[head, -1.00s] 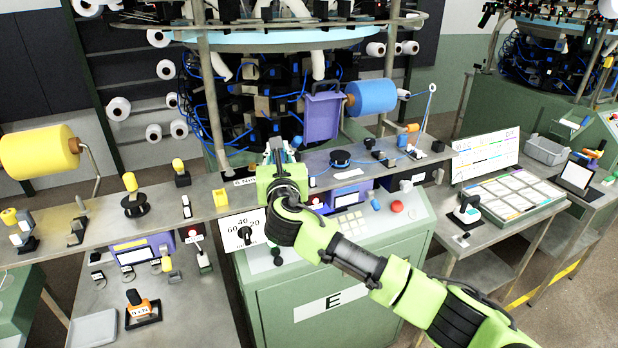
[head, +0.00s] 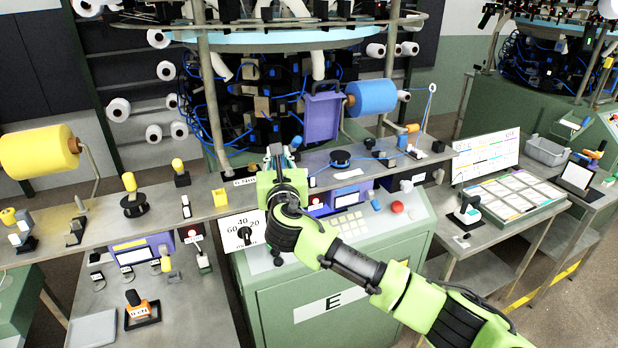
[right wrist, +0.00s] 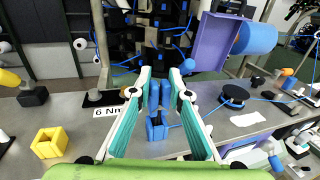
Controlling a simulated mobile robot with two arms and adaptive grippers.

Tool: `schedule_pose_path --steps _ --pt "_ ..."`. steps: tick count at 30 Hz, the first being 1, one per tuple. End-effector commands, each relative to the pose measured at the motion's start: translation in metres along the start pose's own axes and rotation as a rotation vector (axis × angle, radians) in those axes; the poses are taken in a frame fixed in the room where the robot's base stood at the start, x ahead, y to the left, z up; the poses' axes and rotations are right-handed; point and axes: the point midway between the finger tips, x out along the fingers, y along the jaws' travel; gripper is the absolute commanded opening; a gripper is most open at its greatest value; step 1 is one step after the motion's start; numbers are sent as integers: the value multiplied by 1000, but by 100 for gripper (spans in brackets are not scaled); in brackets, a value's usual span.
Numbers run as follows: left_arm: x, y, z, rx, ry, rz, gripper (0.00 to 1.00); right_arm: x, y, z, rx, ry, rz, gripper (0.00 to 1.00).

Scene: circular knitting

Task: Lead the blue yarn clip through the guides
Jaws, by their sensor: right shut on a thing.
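My right gripper (head: 277,152) is above the grey shelf in front of the machine, and its two teal-padded fingers show in the right wrist view (right wrist: 160,95). They are closed on the blue yarn clip (right wrist: 153,97), which shows as upright blue pieces between the fingertips. A small open-topped blue holder (right wrist: 156,131) stands on the shelf just below the clip; I cannot tell whether they touch. A tall ring guide (head: 432,88) stands farther right. My left gripper is out of view.
The blue yarn cone (head: 372,97) and a purple panel (head: 322,117) are behind the shelf. Small black-based fittings (head: 370,143) stand toward the shelf's right end.

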Motion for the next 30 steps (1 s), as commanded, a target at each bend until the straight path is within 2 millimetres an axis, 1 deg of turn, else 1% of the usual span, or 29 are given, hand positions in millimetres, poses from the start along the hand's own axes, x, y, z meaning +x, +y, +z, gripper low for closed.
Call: schedule_pose_path --steps 8,18,26,27,29,30 --pt "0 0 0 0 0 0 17 0 0 0 0 0 0 2" --pt "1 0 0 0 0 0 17 0 0 -8 -2 0 1 2" --pt "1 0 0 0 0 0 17 0 0 -9 -1 0 1 2" --pt "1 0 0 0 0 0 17 0 0 -9 -1 0 1 20" --pt "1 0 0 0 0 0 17 0 0 -9 -1 0 1 35" --pt "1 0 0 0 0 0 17 0 0 -9 -1 0 0 37"
